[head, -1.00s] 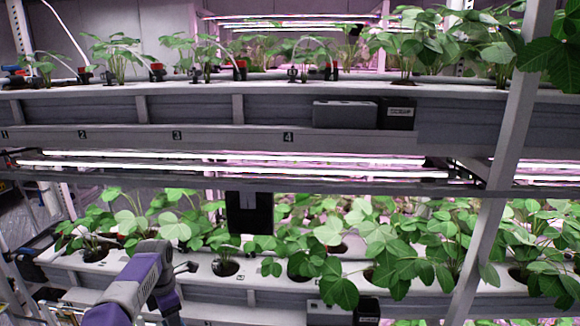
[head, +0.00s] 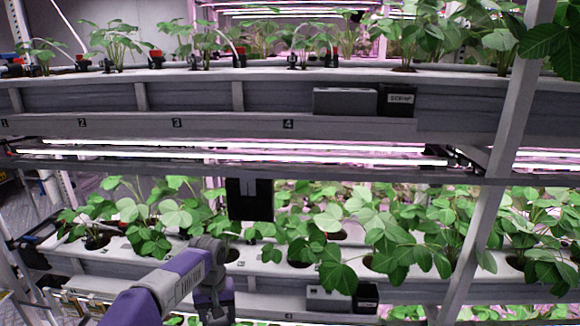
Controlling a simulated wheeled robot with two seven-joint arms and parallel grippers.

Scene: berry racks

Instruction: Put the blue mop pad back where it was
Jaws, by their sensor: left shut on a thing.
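My left arm, purple and grey, reaches in from the lower left in front of the lower plant shelf (head: 135,262). Its wrist bends down toward my left gripper (head: 214,305) at the bottom of the picture. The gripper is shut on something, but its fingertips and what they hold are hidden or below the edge. I cannot make out the blue mop pad anywhere. My right gripper is not in view.
Strawberry plants (head: 170,215) overhang the lower shelf near my wrist. A black panel (head: 250,200) hangs above them. A grey box (head: 345,101) sits on the upper shelf, and another box (head: 330,298) sits below. A slanted metal post (head: 492,190) stands at the right.

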